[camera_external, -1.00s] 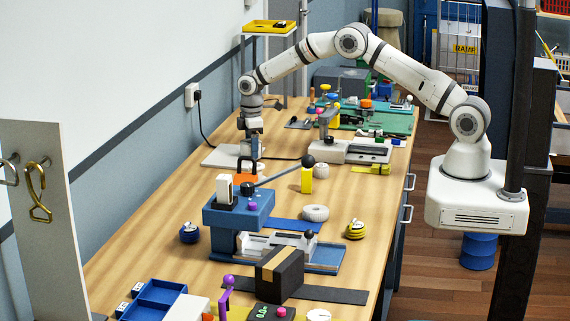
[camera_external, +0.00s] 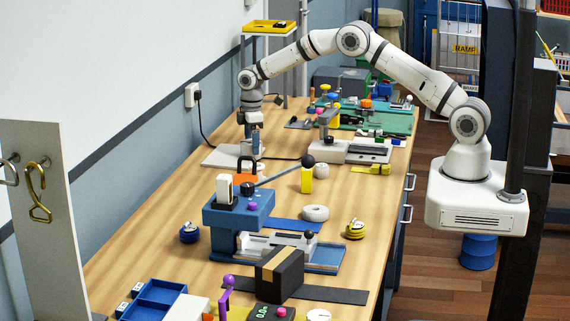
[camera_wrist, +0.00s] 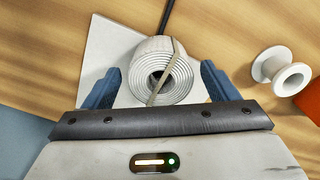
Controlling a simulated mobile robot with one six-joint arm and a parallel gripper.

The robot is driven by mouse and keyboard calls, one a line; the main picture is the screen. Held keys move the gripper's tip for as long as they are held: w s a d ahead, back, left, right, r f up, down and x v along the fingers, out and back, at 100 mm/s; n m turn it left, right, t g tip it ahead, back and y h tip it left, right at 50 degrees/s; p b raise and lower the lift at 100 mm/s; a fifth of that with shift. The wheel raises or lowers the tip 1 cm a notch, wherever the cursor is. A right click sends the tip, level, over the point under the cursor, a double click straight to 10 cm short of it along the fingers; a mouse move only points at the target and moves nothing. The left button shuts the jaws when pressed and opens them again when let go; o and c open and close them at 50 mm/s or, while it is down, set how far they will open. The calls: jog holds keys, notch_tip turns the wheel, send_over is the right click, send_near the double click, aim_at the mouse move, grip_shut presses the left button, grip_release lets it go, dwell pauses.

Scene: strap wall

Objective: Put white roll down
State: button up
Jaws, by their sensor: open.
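The white roll (camera_wrist: 176,82) stands end-up on a white square plate (camera_wrist: 108,45) in the wrist view, with a tan strap across it. My gripper (camera_wrist: 158,85) is open above it, its blue fingers to the left and right of the roll with a gap on each side. In the external view my gripper (camera_external: 253,143) is over the plate (camera_external: 220,157) at the far left of the bench. The roll is mostly hidden there.
A white spool (camera_wrist: 281,72) and an orange item (camera_wrist: 311,98) lie right of the plate in the wrist view. A blue press (camera_external: 238,209) with a long lever stands nearer the camera.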

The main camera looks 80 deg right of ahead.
notch_tip(320, 180, up, 10)
jog(key=b, duration=0.2)
jog(key=s+a+r+m+t, duration=0.15)
jog(key=s+a+r, duration=0.25)
jog(key=s+r, duration=0.4)
jog(key=s+a+r+m, duration=0.2)
jog(key=s+a+r, duration=0.2)
jog(key=s+r, duration=0.5)
jog(key=s+a+f+m+t, duration=0.1)
jog(key=s+a+f, duration=0.1)
jog(key=s, duration=1.1)
jog(key=s+a+f+m, duration=0.1)
jog(key=s+a+f, duration=0.2)
jog(key=s, duration=1.1)
jog(key=shift+f+t, duration=0.35)
jog(key=shift+f, duration=0.25)
jog(key=shift+o, duration=0.3)
jog(key=shift+m, duration=0.25)
